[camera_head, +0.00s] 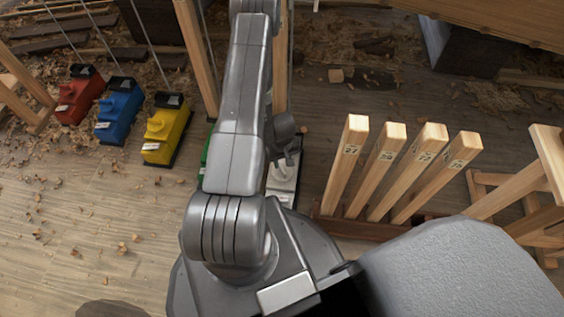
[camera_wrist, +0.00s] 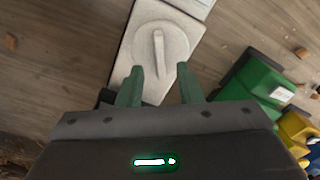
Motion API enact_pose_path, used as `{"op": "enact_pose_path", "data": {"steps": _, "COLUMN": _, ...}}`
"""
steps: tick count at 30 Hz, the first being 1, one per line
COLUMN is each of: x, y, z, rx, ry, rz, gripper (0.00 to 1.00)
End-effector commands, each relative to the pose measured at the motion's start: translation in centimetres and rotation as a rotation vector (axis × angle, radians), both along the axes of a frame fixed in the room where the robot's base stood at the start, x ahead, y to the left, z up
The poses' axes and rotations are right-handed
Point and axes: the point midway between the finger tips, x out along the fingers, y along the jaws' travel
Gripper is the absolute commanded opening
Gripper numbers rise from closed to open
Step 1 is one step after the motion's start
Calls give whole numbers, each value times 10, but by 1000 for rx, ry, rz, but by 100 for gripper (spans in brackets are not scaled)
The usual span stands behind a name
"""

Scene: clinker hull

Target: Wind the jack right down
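A pale grey plate (camera_wrist: 200,22) carries a round dial with a raised bar handle (camera_wrist: 158,52), seen close in the wrist view. In the head view the plate (camera_head: 284,178) shows just right of my arm, partly hidden by it. My gripper (camera_wrist: 158,84) is open, its two green fingers apart, with the bar's near end between them in the picture. I see no finger touching the bar, and cannot tell the height gap. A green unit (camera_wrist: 250,85) stands beside the plate; the arm mostly hides it in the head view. No part is labelled as the jack.
Yellow (camera_head: 165,132), blue (camera_head: 119,112) and red (camera_head: 80,97) units with rods stand to the left. Several numbered wooden posts (camera_head: 347,165) stand close on the right, beside a wooden trestle (camera_head: 520,190). Wood shavings litter the floor; the left foreground is mostly open.

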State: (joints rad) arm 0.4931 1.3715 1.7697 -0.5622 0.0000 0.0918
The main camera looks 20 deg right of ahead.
Motion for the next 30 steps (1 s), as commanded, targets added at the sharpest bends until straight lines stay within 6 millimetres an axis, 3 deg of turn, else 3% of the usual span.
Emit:
{"op": "enact_pose_path", "data": {"steps": 1, "x": 0, "y": 0, "z": 17, "rx": 0, "ry": -1, "rz": -1, "gripper": 33}}
{"op": "enact_pose_path", "data": {"steps": 3, "x": 0, "y": 0, "z": 29, "rx": 0, "ry": 0, "rz": 0, "gripper": 33}}
{"op": "enact_pose_path", "data": {"steps": 15, "x": 0, "y": 0, "z": 87, "rx": 0, "ry": 0, "rz": -1, "gripper": 33}}
{"op": "enact_pose_path", "data": {"steps": 21, "x": 0, "y": 0, "z": 98, "rx": 0, "ry": 0, "rz": -1, "gripper": 33}}
{"op": "enact_pose_path", "data": {"steps": 30, "x": 0, "y": 0, "z": 99, "rx": 0, "ry": 0, "rz": 0, "gripper": 33}}
